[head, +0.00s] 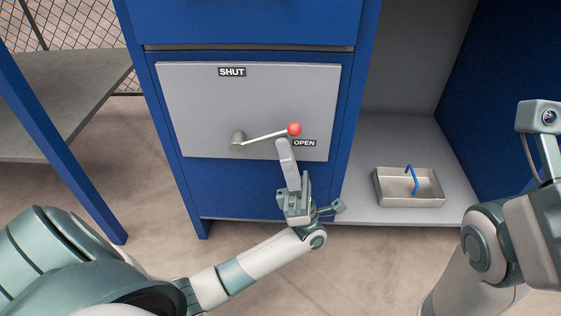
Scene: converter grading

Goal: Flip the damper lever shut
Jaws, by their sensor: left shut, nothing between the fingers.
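The damper lever (265,136) is a thin metal arm on a grey panel (235,85) of a blue cabinet. It pivots at a grey hub (238,139) on its left and ends in a red ball knob (294,129). The lever points right and slightly up, with the knob just above the OPEN label (304,143). The SHUT label (232,72) is higher, near the panel's top. My left gripper (285,146) is shut and empty, its fingertips just below the knob and lever; I cannot tell if they touch. My right gripper is out of view.
A grey table (75,85) with a blue leg (70,165) stands at left. Wire mesh is behind it. The floor before the cabinet is clear.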

